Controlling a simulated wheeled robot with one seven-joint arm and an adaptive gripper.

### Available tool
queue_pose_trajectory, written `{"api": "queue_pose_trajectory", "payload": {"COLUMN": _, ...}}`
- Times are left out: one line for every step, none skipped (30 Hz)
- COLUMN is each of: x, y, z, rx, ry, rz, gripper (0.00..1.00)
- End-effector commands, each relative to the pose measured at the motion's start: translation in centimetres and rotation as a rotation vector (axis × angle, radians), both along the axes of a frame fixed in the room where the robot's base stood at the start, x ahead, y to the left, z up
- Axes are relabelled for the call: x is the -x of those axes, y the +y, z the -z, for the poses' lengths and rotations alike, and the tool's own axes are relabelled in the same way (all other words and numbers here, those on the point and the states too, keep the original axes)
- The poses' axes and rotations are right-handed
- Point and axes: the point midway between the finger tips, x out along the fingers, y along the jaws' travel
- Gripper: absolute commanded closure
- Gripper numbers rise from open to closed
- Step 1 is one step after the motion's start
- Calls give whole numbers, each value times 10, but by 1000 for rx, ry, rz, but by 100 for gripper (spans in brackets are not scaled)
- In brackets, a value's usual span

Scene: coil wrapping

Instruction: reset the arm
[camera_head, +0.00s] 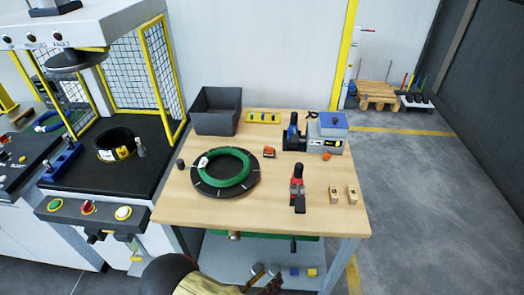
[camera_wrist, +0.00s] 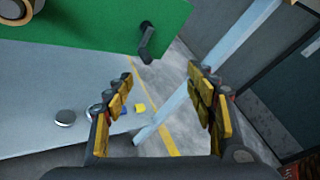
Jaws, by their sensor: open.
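My gripper (camera_wrist: 163,92) is open and empty in the wrist view, its two yellow-padded fingers wide apart with floor and a table leg behind them. In the head view part of my arm shows at the bottom edge, in front of and below the wooden workbench (camera_head: 240,216). A green wrapped coil (camera_head: 246,174) lies flat on a dark round plate on the bench, apart from my gripper. The bench's green underside (camera_wrist: 110,22) with a dark crank handle (camera_wrist: 147,40) is close in the wrist view.
A dark bin (camera_head: 217,122), a blue-topped device (camera_head: 327,124), a red-and-black tool (camera_head: 297,186) and two small wooden blocks stand on the bench. A lower shelf (camera_head: 220,250) holds small round and coloured pieces. A caged press stands left.

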Motion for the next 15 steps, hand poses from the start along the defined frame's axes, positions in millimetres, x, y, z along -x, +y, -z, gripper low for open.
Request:
{"api": "queue_pose_trajectory", "payload": {"x": 4, "y": -8, "z": -16, "rx": -63, "ry": -24, "rz": 89, "gripper": 44}}
{"api": "queue_pose_trajectory", "payload": {"x": 7, "y": -13, "z": -24, "rx": -102, "ry": -39, "rz": 145, "gripper": 44}}
{"api": "queue_pose_trajectory", "payload": {"x": 13, "y": -21, "z": -35, "rx": -154, "ry": -61, "rz": 223, "gripper": 44}}
{"api": "queue_pose_trajectory", "payload": {"x": 16, "y": -25, "z": -44, "rx": -197, "ry": -80, "rz": 283, "gripper": 44}}
{"api": "queue_pose_trajectory", "payload": {"x": 21, "y": -30, "z": -53, "rx": -239, "ry": -98, "rz": 346, "gripper": 44}}
{"api": "queue_pose_trajectory", "payload": {"x": 27, "y": -36, "z": -65, "rx": -297, "ry": -125, "rz": 429, "gripper": 44}}
{"api": "queue_pose_trajectory", "payload": {"x": 32, "y": -40, "z": -73, "rx": -341, "ry": -147, "rz": 493, "gripper": 44}}
{"api": "queue_pose_trajectory", "payload": {"x": 36, "y": -44, "z": -82, "rx": -384, "ry": -167, "rz": 555, "gripper": 44}}
{"api": "queue_pose_trajectory", "payload": {"x": 42, "y": -48, "z": -93, "rx": -439, "ry": -196, "rz": 636, "gripper": 44}}
{"api": "queue_pose_trajectory", "payload": {"x": 47, "y": -50, "z": -102, "rx": -482, "ry": -218, "rz": 697, "gripper": 44}}
{"api": "queue_pose_trajectory", "payload": {"x": 51, "y": -53, "z": -110, "rx": -523, "ry": -239, "rz": 756, "gripper": 44}}
{"api": "queue_pose_trajectory", "payload": {"x": 56, "y": -55, "z": -120, "rx": -578, "ry": -270, "rz": 833, "gripper": 44}}
{"api": "queue_pose_trajectory", "payload": {"x": 60, "y": -57, "z": -128, "rx": -616, "ry": -291, "rz": 890, "gripper": 44}}
{"api": "queue_pose_trajectory", "payload": {"x": 64, "y": -58, "z": -136, "rx": -657, "ry": -313, "rz": 947, "gripper": 44}}
{"api": "queue_pose_trajectory", "payload": {"x": 68, "y": -59, "z": -146, "rx": -709, "ry": -341, "rz": 1020, "gripper": 44}}
